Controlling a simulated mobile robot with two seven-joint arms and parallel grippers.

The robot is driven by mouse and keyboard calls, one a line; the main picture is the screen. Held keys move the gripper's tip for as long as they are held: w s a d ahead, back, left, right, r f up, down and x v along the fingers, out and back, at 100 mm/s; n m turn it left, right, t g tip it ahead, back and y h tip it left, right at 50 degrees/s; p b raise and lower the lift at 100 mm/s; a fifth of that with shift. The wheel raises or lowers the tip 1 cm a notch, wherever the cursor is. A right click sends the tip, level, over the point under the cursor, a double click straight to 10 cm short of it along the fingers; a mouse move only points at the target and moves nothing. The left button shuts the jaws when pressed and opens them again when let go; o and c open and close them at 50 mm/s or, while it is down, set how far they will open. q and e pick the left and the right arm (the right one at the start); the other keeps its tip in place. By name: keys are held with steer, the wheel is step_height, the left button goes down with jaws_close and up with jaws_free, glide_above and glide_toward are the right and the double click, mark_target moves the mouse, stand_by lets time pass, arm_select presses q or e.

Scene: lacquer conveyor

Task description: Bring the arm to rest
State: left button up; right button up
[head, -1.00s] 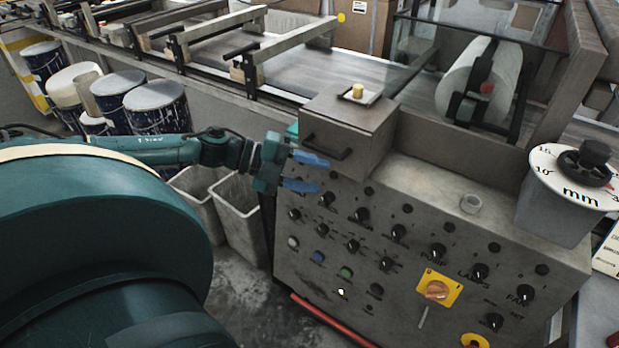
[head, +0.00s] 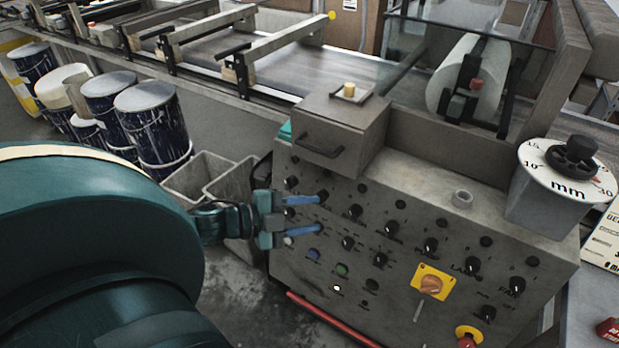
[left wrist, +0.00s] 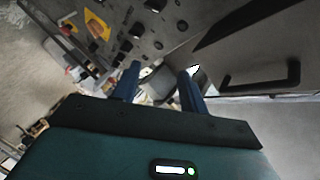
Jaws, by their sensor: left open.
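My left gripper (head: 304,215) is teal with two blue fingers, and it is open with nothing between the fingers. In the head view it is in front of the left part of the grey control panel (head: 385,232), which carries several black knobs. I cannot tell whether the fingers touch the panel. In the left wrist view the two blue fingers (left wrist: 158,84) are apart, with the panel and its knobs beyond them. My right gripper is not in view.
A box with a black handle (head: 340,135) stands on the panel's top left. Grey bins (head: 207,178) and blue drums (head: 150,120) stand to the left. A conveyor (head: 285,65) runs behind. A dial marked mm (head: 567,185) is at the right. Bare floor shows below the bins.

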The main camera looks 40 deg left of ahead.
arm_select(q)
steer(key=s+d+f+n+g+y, duration=0.3)
steer(key=s+d+n+g+y, duration=0.15)
steer(key=s+n, duration=0.35)
steer(key=s+d+f+n+g+y, duration=0.2)
steer(key=s+d+n+g+y, duration=0.2)
steer(key=s+d+n+g, duration=0.25)
steer(key=w+d+f+t+h+p, duration=0.3)
steer(key=w+d+t+p, duration=0.1)
steer(key=t, duration=0.4)
steer(key=shift+w+d+h, duration=0.35)
steer(key=shift+w+d, duration=0.1)
steer(key=shift+d, duration=0.5)
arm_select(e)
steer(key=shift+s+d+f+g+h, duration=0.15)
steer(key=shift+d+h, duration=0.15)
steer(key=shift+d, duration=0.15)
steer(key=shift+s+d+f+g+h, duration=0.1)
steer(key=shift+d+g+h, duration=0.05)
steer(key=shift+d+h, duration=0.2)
arm_select(q)
steer(key=shift+f, duration=0.1)
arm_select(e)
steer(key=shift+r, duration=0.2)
